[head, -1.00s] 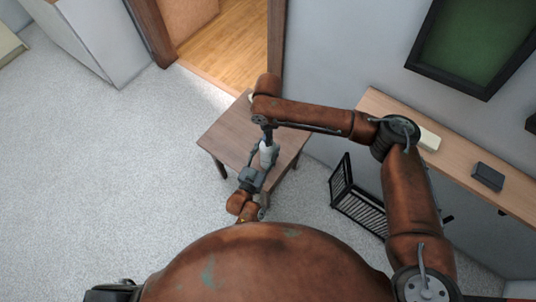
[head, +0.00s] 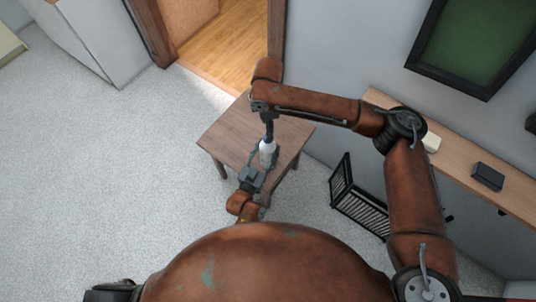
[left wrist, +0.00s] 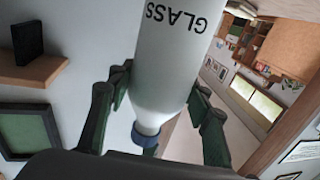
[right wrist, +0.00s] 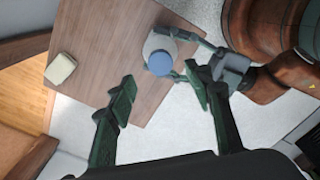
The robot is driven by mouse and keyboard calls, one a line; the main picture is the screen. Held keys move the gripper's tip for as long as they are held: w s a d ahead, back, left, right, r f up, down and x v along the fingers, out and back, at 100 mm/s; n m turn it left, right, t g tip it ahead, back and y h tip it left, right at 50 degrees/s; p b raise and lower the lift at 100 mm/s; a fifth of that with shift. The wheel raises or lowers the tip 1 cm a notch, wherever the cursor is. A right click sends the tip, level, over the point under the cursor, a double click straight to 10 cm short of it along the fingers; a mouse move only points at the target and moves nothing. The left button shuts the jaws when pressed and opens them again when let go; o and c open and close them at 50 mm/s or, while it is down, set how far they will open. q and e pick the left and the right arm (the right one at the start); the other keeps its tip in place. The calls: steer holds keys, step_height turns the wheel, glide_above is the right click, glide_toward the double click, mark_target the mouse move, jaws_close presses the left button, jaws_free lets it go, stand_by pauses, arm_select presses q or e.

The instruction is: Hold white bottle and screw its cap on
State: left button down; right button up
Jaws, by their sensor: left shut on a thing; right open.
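The white bottle (head: 267,147) is upright above the small table in the head view. My left gripper (head: 258,160) is shut around its body from the near side. In the left wrist view the bottle (left wrist: 178,60) shows the word GLASS between the fingers. Its blue cap (left wrist: 146,135) sits on the neck; how tight it is cannot be told. In the right wrist view the cap (right wrist: 160,63) is seen from above on the bottle's top. My right gripper (right wrist: 158,92) is open and empty, with its fingers spread above the cap, apart from it.
The brown table (head: 222,137) stands below the bottle, with a small cream box (right wrist: 60,68) at its edge. A black rack (head: 358,205) stands on the floor to the right. A wooden shelf (head: 510,198) runs along the right wall. The carpet at left is clear.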

step_height(320, 180, up, 6)
stand_by(0.4)
arm_select(q)
steer(key=c, duration=0.9)
jaws_free()
steer(key=shift+s, duration=0.1)
steer(key=v, duration=1.2)
arm_select(e)
steer(key=shift+s, duration=0.1)
